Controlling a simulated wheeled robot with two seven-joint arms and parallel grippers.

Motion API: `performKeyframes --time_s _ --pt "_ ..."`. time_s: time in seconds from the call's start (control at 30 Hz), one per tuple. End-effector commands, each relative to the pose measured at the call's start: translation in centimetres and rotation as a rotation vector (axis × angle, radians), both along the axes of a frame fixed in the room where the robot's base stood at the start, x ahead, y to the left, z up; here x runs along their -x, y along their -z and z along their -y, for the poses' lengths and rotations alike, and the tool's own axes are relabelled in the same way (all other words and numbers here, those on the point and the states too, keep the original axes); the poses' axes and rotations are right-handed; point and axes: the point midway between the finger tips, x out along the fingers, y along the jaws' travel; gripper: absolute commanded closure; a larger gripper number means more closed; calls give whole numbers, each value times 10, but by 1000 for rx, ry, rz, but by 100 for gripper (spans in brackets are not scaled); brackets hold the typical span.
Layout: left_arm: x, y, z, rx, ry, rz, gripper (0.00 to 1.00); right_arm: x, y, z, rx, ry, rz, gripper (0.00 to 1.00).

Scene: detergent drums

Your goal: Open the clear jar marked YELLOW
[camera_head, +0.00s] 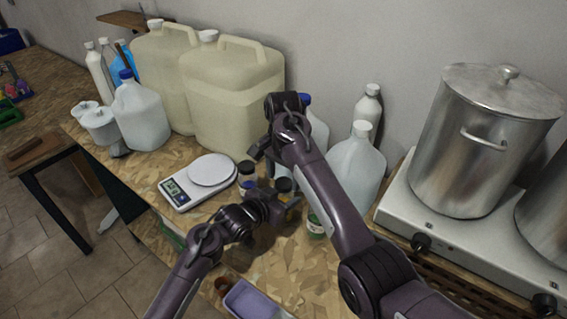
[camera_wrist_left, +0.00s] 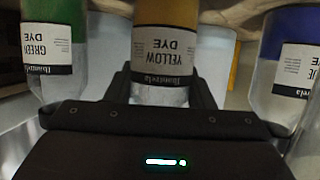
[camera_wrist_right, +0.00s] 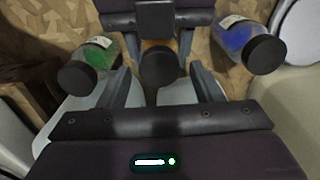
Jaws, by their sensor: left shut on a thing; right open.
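The clear jar marked YELLOW (camera_wrist_left: 165,45) shows upside down in the left wrist view, with yellow dye inside and a white label. My left gripper (camera_wrist_left: 160,82) is shut on it from the side. In the head view it stands behind the left gripper, and its black lid (camera_head: 284,185) shows. My right gripper (camera_wrist_right: 160,72) is open above the jar. In the right wrist view the black lid (camera_wrist_right: 158,67) lies between its spread fingers, apparently untouched.
The green dye jar (camera_wrist_right: 92,60) and the blue dye jar (camera_wrist_right: 248,45) stand close on either side. A scale (camera_head: 198,182) is to the left. Large jugs (camera_head: 232,95) stand behind. A hot plate with a steel pot (camera_head: 480,140) is at right.

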Motion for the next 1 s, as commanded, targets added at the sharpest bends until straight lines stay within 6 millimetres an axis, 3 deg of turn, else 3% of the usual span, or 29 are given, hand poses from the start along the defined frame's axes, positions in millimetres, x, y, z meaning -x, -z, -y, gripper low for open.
performKeyframes --time_s 0.13,0.43,0.77,0.87,1.0 --pt "0 -1 0 1 0 1 100 0 10 0 0 -1 0 41" --pt "0 -1 0 1 0 1 100 0 12 0 -1 -1 1 42" --pt "0 -1 0 1 0 1 100 0 12 0 -1 -1 1 85" --pt "0 -1 0 1 0 1 100 0 12 0 -1 -21 1 87" --pt "0 -1 0 1 0 1 100 0 11 0 -2 -253 0 87"
